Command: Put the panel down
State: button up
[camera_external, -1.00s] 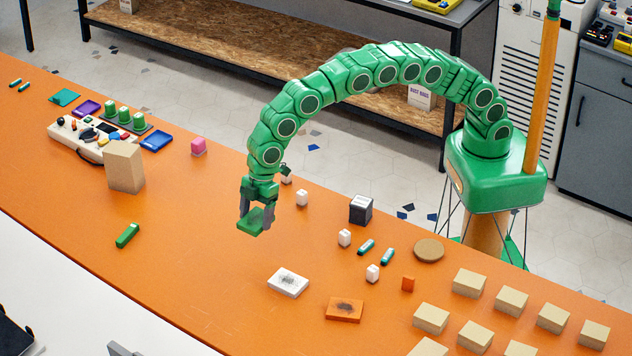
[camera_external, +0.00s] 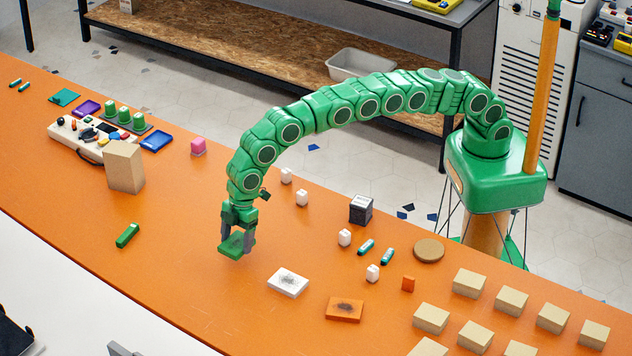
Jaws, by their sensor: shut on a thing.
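The green panel (camera_external: 232,246) is a small flat piece held between the fingers of my gripper (camera_external: 237,239). My gripper points down and is shut on the panel. The panel is low over the orange table (camera_external: 190,270), left of a white panel (camera_external: 288,282). I cannot tell whether its underside touches the table. The white panel and an orange panel (camera_external: 344,309) lie flat on the table, each with a dark smudge on top.
Small white blocks (camera_external: 345,237), a black box (camera_external: 361,209) and several tan blocks (camera_external: 470,283) are to the right. The table around and in front of the panel is clear.

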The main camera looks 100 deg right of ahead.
aim_at(236, 241)
jog(key=shift+w+f, duration=0.2)
jog(key=shift+f, duration=0.05)
jog(key=shift+a, duration=0.1)
jog(key=shift+w+f, duration=0.1)
jog(key=shift+w, duration=0.05)
jog(key=shift+f, duration=1.6)
jog(key=o, duration=1.1)
jog(key=shift+f, duration=0.15)
jog(key=shift+o, duration=0.2)
